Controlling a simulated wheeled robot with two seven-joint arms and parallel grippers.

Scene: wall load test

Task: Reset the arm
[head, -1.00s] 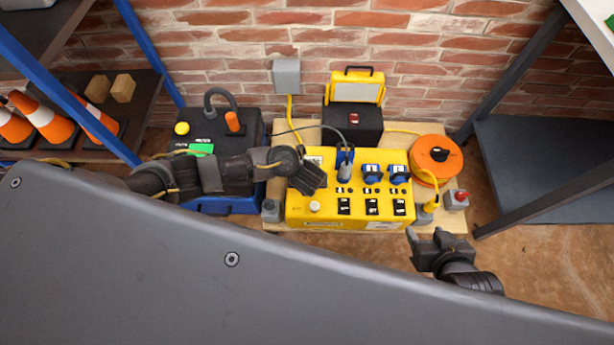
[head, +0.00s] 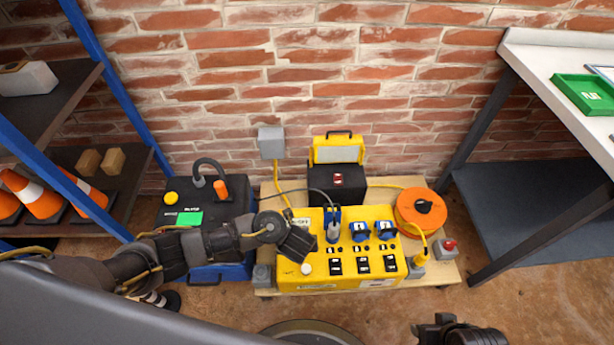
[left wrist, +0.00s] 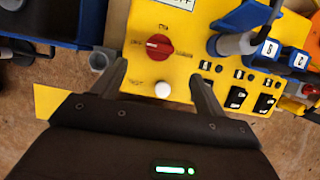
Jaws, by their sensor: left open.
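A yellow control box (head: 345,278) with sockets and switches stands on a wooden pallet (head: 445,272). My left gripper (head: 308,245) is over the box's left part and hides some of its top. In the left wrist view the gripper (left wrist: 158,72) is open and empty, its fingers apart over the yellow panel. A white round button (left wrist: 162,90) shows between the fingers, and a red rotary knob (left wrist: 159,45) lies just beyond the fingertips. The button also shows in the head view (head: 306,269). My right gripper (head: 428,328) is at the bottom edge, partly cut off.
A black and blue unit (head: 215,215) stands left of the box. An orange cable reel (head: 408,215), a red button (head: 449,244) and a work lamp (head: 338,150) are around it. A blue-framed shelf (head: 100,125) stands left, a white-topped table (head: 545,60) right.

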